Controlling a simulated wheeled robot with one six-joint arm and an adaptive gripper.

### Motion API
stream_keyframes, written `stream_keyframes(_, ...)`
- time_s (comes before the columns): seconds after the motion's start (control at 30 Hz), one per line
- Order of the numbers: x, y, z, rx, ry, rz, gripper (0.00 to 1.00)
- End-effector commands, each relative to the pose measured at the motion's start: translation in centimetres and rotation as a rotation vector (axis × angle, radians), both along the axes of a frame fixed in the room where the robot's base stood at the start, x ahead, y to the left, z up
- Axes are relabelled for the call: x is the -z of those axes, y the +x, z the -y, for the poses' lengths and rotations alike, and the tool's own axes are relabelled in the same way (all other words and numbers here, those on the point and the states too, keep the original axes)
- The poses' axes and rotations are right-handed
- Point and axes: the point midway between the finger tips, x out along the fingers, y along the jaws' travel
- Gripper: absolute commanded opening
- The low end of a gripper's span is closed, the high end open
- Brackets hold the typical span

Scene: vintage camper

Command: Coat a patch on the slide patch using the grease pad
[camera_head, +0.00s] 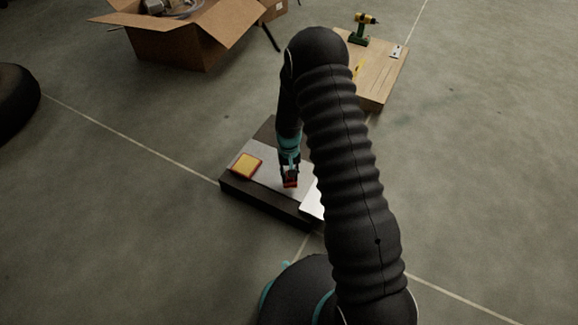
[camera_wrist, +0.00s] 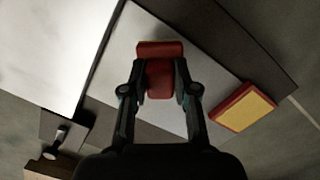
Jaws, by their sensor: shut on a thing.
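My gripper (camera_head: 290,177) is shut on a red block, which I take to be the grease pad (camera_head: 290,184), over the middle of a light grey plate (camera_head: 265,182). In the wrist view, the red pad (camera_wrist: 159,50) sits between the two fingers of my gripper (camera_wrist: 161,82), its wider end beyond the fingertips. I cannot tell whether its underside touches the plate. A yellow square in a red frame (camera_head: 247,165) lies to the left on the plate; it also shows at right in the wrist view (camera_wrist: 246,107). I cannot tell which surface is the slide patch.
The plate lies on a low dark base (camera_head: 255,202). A bright white panel (camera_head: 312,201) is at its right, partly behind my arm. A wooden board (camera_head: 384,75) with a drill (camera_head: 360,34) and an open cardboard box (camera_head: 172,47) are farther back.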

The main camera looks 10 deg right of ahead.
Motion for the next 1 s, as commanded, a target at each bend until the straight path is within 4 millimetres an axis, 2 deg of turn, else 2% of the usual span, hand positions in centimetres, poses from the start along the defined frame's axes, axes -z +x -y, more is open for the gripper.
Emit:
stream_keyframes(0.1,-1.4,0.1,0.0,0.0,0.0,0.002,0.01)
stream_keyframes(0.43,-4.1,0.0,-0.1,-0.002,0.0,0.0,0.01)
stream_keyframes(1.0,-4.1,0.5,0.1,0.003,0.001,0.003,0.01)
